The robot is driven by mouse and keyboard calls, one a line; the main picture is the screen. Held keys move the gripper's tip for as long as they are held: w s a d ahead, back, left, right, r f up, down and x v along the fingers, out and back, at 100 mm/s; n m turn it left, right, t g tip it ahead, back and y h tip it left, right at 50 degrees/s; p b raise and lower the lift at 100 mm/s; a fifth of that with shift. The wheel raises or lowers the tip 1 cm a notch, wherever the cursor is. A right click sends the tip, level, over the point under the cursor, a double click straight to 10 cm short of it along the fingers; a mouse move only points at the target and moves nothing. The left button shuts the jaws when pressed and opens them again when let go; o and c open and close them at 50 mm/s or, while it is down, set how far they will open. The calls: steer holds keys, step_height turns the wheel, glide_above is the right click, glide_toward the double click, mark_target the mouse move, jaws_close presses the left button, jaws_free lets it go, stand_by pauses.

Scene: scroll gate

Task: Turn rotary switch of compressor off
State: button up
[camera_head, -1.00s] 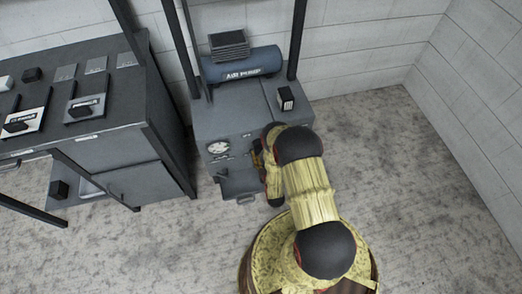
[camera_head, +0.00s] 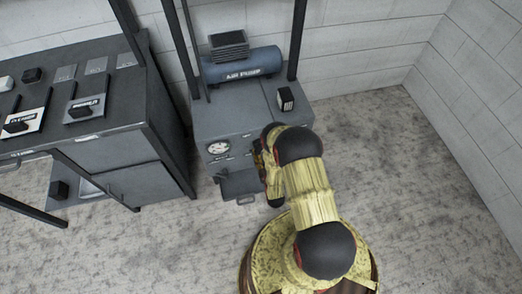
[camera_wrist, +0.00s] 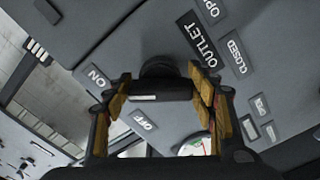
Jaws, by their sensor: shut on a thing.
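The compressor (camera_head: 222,118) is a grey cabinet with a blue air tank (camera_head: 240,64) on top. A small white mark shows on the switch's bar. My gripper (camera_wrist: 160,95) has its yellow-brown fingers on both sides of the switch, shut on it. In the head view, my gripper (camera_head: 259,158) is at the cabinet's front; my arm hides much of it, and the switch cannot be made out there.
A round gauge (camera_head: 218,148) is on the cabinet front left of my gripper, above an open lower tray (camera_head: 240,184). OUTLET (camera_wrist: 198,39) and CLOSED (camera_wrist: 236,54) labels are near the switch. A dark workbench (camera_head: 110,100) stands left. The floor at right is clear.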

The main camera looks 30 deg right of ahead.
steer(key=n, duration=0.3)
steer(key=shift+n, duration=0.4)
steer(key=n, duration=0.3)
steer(key=shift+r+n+b, duration=0.15)
steer(key=shift+n+b, duration=0.15)
steer(key=n, duration=0.6)
steer(key=shift+r+b, duration=0.1)
steer(key=shift+b, duration=0.2)
steer(key=shift+n, duration=0.4)
steer(key=o, duration=1.2)
steer(key=shift+c, duration=0.2)
steer(key=shift+s, duration=0.1)
